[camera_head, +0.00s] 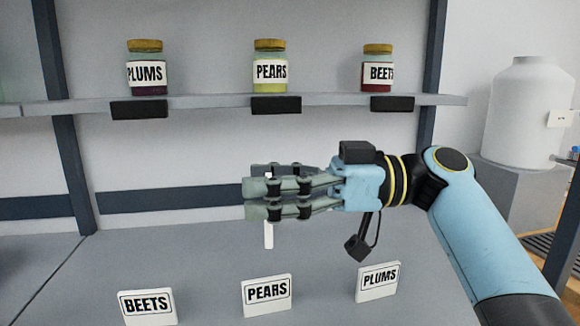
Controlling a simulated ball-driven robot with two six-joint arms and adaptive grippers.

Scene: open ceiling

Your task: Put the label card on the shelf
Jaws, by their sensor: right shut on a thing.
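My right gripper (258,199) comes in from the right, fingers pointing left, above the lower surface and below the shelf (210,104). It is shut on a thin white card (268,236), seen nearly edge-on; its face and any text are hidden. Three white label cards stand on the lower surface: BEETS (147,307), PEARS (266,295) and PLUMS (378,281). My left gripper is out of view.
Jars labelled PLUMS (147,74), PEARS (270,72) and BEETS (378,74) stand on the shelf. A black holder is on the shelf edge below each: left (138,110), middle (276,105), right (392,104). Dark uprights (68,150) flank the shelf. A white container (525,110) stands at right.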

